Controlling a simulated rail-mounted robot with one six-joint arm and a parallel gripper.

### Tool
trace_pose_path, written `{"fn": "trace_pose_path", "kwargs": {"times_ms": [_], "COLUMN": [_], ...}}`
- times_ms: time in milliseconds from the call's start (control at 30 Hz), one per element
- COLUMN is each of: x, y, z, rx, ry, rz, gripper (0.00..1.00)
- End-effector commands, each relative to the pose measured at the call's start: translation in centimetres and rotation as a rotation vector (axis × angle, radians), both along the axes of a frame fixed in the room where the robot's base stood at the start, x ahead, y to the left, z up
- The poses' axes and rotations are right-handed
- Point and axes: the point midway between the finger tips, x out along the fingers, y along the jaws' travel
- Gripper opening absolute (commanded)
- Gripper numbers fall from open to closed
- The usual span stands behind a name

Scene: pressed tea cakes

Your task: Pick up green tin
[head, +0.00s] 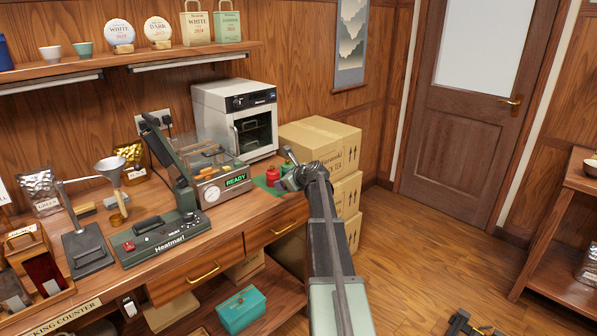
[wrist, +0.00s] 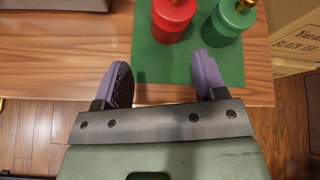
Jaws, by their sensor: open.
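The green tin (wrist: 228,22), with a gold-coloured knob on top, stands at the top right of the wrist view on a green mat (wrist: 158,64). A red tin (wrist: 172,22) stands on the same mat just left of it. My gripper (wrist: 161,62) is open and empty, its two purple fingers apart over the mat's near edge. The red tin lies ahead of the gap between the fingers; the green tin is ahead of the right finger. In the head view my gripper (head: 290,178) is at the counter's right end, beside the red tin (head: 272,176), and largely hides the green tin.
Cardboard boxes (head: 318,142) are stacked right beyond the counter end, close to the mat. A machine with a READY display (head: 236,180) and a white oven (head: 236,118) stand left of the mat. The counter's front edge (wrist: 262,98) runs under my gripper.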

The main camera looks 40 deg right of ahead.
Motion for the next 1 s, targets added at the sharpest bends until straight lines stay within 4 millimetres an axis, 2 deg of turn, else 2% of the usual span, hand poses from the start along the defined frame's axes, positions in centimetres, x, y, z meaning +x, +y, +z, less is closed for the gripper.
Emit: {"fn": "trace_pose_path", "kwargs": {"times_ms": [33,100,200,367,600,833,1000], "x": [0.5,0.7,0.6,1.1,5.2,6.3,9.2], "y": [-2.8,-5.5,-7.3,-7.4,-7.8,-7.7,-7.9], "z": [0.1,0.6,1.1,0.9,-1.1,-1.3,-2.8], "rx": [0.08,0.187,0.269,0.278,0.277,0.275,0.275], "ry": [-0.035,-0.082,-0.12,-0.123,-0.121,-0.121,-0.12], "rz": [-0.079,-0.175,-0.244,-0.25,-0.246,-0.247,-0.245], "gripper": [0.65,0.65,0.65,0.65,0.65,0.65,0.65]}}
